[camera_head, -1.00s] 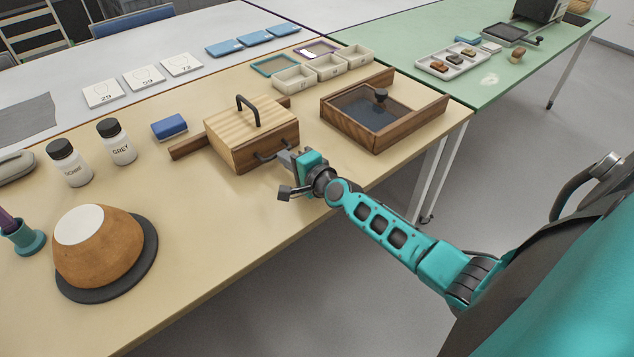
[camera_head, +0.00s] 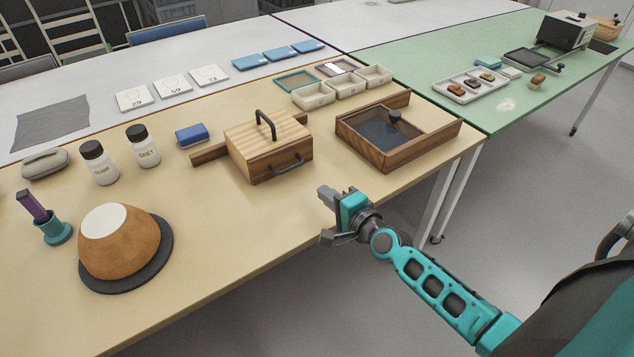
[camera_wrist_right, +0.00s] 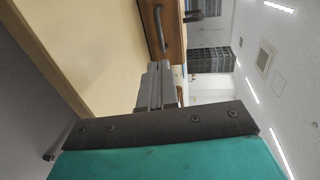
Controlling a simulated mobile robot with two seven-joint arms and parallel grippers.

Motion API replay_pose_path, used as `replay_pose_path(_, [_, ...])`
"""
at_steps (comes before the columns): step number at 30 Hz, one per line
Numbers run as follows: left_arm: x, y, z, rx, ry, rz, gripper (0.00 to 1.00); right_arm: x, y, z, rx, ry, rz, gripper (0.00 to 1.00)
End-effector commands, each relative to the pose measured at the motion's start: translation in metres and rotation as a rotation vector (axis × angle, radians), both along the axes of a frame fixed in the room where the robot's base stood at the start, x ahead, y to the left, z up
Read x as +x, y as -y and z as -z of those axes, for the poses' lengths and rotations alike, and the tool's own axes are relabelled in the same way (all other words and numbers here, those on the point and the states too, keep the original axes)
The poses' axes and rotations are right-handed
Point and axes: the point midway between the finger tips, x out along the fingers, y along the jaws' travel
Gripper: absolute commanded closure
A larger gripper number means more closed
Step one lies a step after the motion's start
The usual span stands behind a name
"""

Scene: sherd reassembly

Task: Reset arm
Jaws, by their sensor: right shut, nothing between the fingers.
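My right gripper (camera_head: 326,194) is shut and empty, in front of the table's near edge in the head view. It stands apart from the wooden box (camera_head: 268,150), which has a dark top handle and a dark front handle (camera_head: 287,166). In the right wrist view the fingers (camera_wrist_right: 154,88) lie together, and the box front with its handle (camera_wrist_right: 161,28) shows beyond them. My left gripper is not in view.
A wooden tray with a dark inset (camera_head: 385,133) stands right of the box. A brown bowl (camera_head: 128,247) rests upside down on a dark disc at the left, near two bottles (camera_head: 145,146). Open floor (camera_head: 330,300) lies in front of the table.

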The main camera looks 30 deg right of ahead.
Motion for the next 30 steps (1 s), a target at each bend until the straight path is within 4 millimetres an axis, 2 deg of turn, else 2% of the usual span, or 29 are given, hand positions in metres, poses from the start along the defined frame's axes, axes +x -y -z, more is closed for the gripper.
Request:
replay_pose_path(4, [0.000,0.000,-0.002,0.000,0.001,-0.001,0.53,-0.015,0.001,-0.003,-0.001,-0.001,0.000,1.00])
replay_pose_path(12, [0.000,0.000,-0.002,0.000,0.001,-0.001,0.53,-0.020,0.002,-0.004,-0.001,0.000,0.000,1.00])
replay_pose_path(16, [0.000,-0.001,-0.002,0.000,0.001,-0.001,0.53,-0.029,-0.008,0.002,-0.074,-0.012,-0.035,1.00])
replay_pose_path(20, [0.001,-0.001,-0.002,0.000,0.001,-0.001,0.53,-0.057,-0.037,0.020,-0.326,-0.046,-0.153,1.00])
replay_pose_path(24, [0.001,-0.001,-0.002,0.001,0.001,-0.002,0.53,-0.101,-0.073,0.042,-0.724,-0.076,-0.342,1.00])
replay_pose_path(30, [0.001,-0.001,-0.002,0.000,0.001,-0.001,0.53,-0.155,-0.103,0.060,-1.225,-0.094,-0.579,1.00])
